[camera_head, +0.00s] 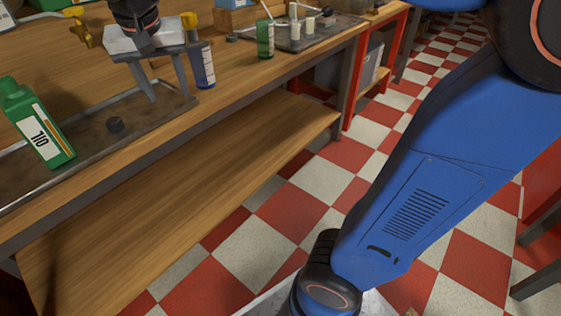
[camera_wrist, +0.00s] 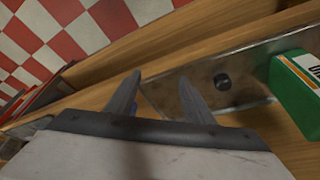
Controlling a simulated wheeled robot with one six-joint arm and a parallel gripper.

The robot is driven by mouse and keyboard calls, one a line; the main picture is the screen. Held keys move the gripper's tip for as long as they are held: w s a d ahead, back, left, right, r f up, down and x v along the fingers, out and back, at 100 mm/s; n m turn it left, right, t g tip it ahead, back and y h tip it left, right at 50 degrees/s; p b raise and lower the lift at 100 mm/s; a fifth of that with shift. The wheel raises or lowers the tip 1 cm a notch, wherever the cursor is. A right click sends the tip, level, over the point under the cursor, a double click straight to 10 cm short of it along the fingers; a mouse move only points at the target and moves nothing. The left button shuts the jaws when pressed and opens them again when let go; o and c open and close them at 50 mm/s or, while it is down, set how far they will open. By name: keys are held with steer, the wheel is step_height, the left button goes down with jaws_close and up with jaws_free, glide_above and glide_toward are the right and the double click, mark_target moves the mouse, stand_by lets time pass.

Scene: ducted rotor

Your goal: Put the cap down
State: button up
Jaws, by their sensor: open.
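A small black cap (camera_head: 115,124) rests on the dark metal tray (camera_head: 75,150) at the left of the workbench. It also shows in the wrist view (camera_wrist: 222,81), to the right of the fingers. My gripper (camera_head: 166,94) is open and empty. Its two fingers point down over the right end of the tray, to the right of the cap and apart from it. The open fingers also show in the wrist view (camera_wrist: 160,79).
A green oil bottle (camera_head: 36,124) stands left of the cap. A blue-and-white bottle (camera_head: 204,66) is close to the right of my gripper. Further back are a green container (camera_head: 265,39), a second small dark round piece (camera_head: 232,38) and another tray with pale cylinders (camera_head: 302,36).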

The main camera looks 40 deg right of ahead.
steer(key=s+d+f+n, duration=0.1)
steer(key=s+d+f, duration=0.7)
steer(key=s, duration=0.2)
steer(key=s+d+f+n+t+y, duration=0.1)
steer(key=s+d+f+n, duration=0.1)
steer(key=s+d+f, duration=0.6)
steer(key=shift+s+d+f+n, duration=0.15)
steer(key=shift+s+d+n, duration=0.15)
steer(key=shift+s, duration=0.75)
